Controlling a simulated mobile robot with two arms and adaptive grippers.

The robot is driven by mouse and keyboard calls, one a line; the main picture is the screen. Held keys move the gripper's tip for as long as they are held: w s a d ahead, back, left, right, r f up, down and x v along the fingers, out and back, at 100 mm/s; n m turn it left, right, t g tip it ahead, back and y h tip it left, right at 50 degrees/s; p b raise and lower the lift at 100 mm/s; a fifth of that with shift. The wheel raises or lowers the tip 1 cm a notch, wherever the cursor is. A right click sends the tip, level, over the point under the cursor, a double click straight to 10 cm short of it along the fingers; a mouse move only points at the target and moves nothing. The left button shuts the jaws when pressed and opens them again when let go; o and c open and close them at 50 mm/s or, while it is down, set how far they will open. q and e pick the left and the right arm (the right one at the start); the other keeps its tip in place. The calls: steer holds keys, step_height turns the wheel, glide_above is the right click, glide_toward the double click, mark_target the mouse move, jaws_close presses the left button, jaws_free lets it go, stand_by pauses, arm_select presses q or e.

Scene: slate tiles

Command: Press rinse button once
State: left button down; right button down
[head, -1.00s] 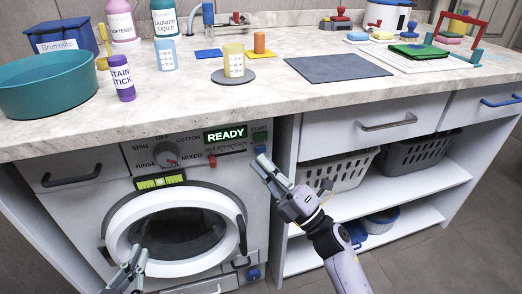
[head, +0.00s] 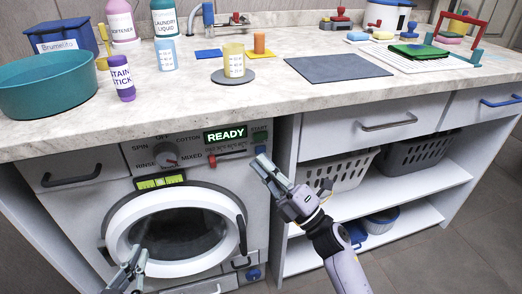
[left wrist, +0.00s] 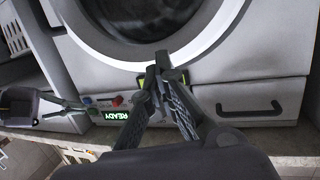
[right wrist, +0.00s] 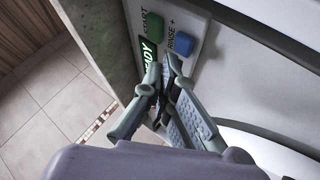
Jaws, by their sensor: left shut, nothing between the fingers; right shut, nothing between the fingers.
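The washing machine's rinse button is a blue button (right wrist: 184,44) labelled "RINSE +" in the right wrist view, beside the green START button (right wrist: 153,26). In the head view the blue button (head: 261,149) sits at the panel's right end, just above my right fingertips. My right gripper (head: 263,166) is shut and empty in front of the panel. In the right wrist view its fingertips (right wrist: 163,78) are just below the blue button; I cannot tell whether they touch the panel. My left gripper (head: 138,262) is shut and empty, low in front of the washer door.
The lit display (head: 226,136) reads READY. The dial (head: 166,155) and a red control (head: 212,160) are further left on the panel. The worktop (head: 260,98) overhangs the panel. Open shelves with baskets (head: 337,168) stand to the right.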

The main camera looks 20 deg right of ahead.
arm_select(q)
steer(key=shift+d+r, duration=0.1)
steer(key=shift+r, duration=0.25)
arm_select(e)
steer(key=shift+w, duration=0.35)
arm_select(q)
steer(key=shift+w+d+r+t, duration=0.1)
steer(key=shift+w+r+t, duration=0.1)
steer(key=shift+r+t, duration=0.3)
arm_select(e)
steer(key=shift+w, duration=0.45)
steer(key=shift+s, duration=0.15)
arm_select(q)
steer(key=shift+s+a+f+g, duration=0.15)
steer(key=shift+f+g, duration=0.2)
steer(key=shift+f, duration=0.25)
steer(key=shift+s+a+f+g, duration=0.15)
steer(key=shift+f+g, duration=0.2)
steer(key=shift+f, duration=0.2)
arm_select(e)
steer(key=shift+s, duration=0.7)
steer(key=shift+s, duration=0.1)
